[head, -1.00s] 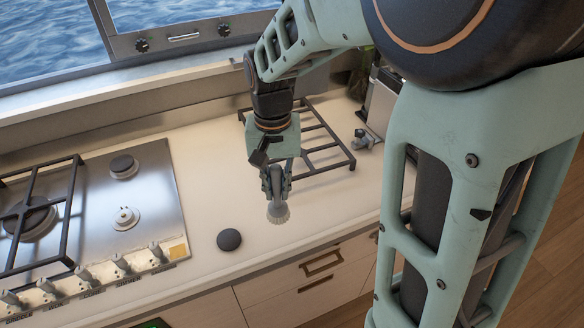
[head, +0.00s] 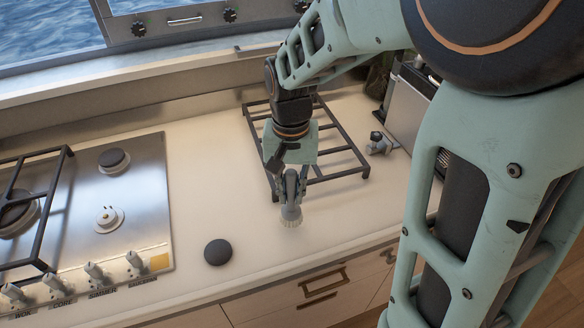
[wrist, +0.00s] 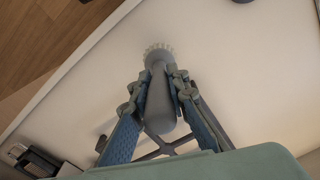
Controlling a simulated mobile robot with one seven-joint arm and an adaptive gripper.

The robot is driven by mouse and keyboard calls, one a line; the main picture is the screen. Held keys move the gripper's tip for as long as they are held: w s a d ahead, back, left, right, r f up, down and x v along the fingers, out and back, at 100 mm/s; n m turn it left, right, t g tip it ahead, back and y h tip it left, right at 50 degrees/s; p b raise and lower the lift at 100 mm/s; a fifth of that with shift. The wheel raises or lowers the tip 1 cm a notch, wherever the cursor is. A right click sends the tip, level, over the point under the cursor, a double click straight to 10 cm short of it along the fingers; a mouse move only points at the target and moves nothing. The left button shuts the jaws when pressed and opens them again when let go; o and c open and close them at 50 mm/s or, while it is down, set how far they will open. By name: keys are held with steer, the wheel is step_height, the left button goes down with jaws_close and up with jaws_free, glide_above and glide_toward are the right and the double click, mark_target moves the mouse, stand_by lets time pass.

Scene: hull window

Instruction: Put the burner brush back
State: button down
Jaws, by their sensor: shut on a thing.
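The burner brush (head: 291,214) is grey with a round head of pale bristles. My gripper (head: 290,186) is shut on its handle and holds it with the bristles downward over the white counter (head: 190,140). In the wrist view the brush handle (wrist: 160,105) lies between my two fingers (wrist: 160,88), with the bristle ring beyond the fingertips. I cannot tell whether the bristles touch the counter.
A loose black pan grate (head: 340,178) lies behind my gripper. A dark burner cap (head: 217,252) sits near the counter's front edge. The steel hob (head: 145,190) is at left. A small grey fitting (head: 379,144) and a metal appliance (head: 408,105) stand at right.

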mark_target(292, 170)
steer(key=shift+w+d+f+b, duration=0.15)
steer(key=shift+f+b, duration=0.45)
steer(key=shift+f, duration=0.3)
steer(key=shift+w+a+f+b, duration=0.1)
steer(key=shift+f+b, duration=0.5)
steer(key=shift+f, duration=0.25)
steer(key=shift+f, duration=0.15)
steer(key=c, duration=1.9)
jaws_free()
step_height(292, 170, up, 12)
steer(key=shift+r, duration=0.15)
